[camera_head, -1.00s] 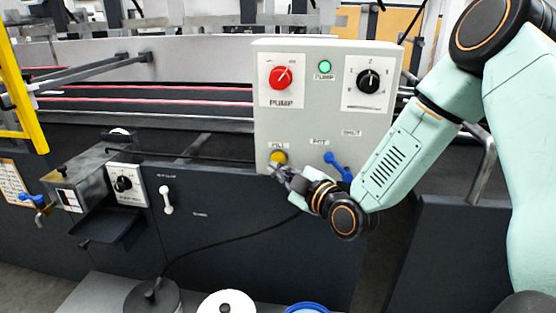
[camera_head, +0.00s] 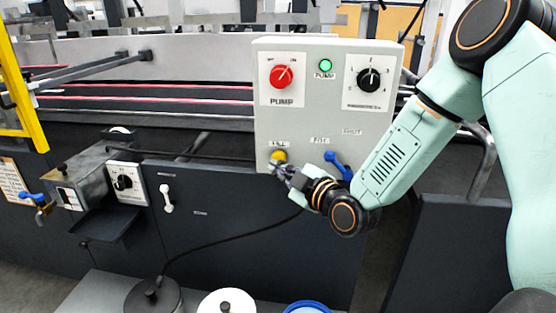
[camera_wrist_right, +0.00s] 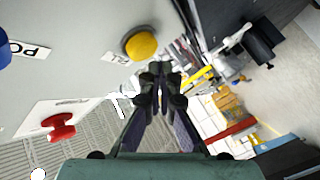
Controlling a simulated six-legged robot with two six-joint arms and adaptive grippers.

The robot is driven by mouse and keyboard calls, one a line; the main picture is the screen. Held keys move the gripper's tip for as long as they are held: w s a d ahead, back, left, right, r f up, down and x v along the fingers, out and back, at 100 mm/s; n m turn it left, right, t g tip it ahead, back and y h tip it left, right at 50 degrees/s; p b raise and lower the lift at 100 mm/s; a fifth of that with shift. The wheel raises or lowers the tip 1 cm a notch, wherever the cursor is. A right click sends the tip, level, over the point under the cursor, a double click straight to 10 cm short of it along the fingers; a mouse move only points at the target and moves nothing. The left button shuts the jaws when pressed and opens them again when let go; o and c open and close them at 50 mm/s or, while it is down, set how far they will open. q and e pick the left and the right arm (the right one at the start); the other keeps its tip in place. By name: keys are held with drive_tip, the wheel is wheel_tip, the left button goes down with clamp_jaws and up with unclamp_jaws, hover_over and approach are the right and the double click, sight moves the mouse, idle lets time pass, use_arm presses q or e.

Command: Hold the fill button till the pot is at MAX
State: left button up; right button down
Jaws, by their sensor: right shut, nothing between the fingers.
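The yellow fill button (camera_head: 278,157) sits at the lower left of the grey control panel (camera_head: 325,118), under a small FILL label. It also shows in the wrist view (camera_wrist_right: 141,44), standing out from the panel face. My right gripper (camera_head: 275,168) is shut and empty, its fingertips right at the button's lower edge. In the wrist view the closed tips (camera_wrist_right: 158,72) lie just beside the button; I cannot tell whether they touch it. A grey metal box (camera_head: 88,182), perhaps the pot, is on the left with a small gauge window (camera_head: 69,198); its level is too small to read. My left gripper is out of view.
The panel also carries a red pump knob (camera_head: 281,77), a green lamp (camera_head: 325,66), a black dial (camera_head: 368,79) and a blue lever (camera_head: 338,164) close to my right wrist. A dark lidded container (camera_head: 153,298) and a white one (camera_head: 226,303) stand below.

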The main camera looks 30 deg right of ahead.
drive_tip(key=shift+w+d, duration=0.15)
idle(0.5)
drive_tip(key=shift+w+d, duration=0.15)
drive_tip(key=shift+w, duration=0.05)
drive_tip(key=shift+w+d, duration=0.3)
drive_tip(key=shift+w, duration=0.1)
idle(6.8)
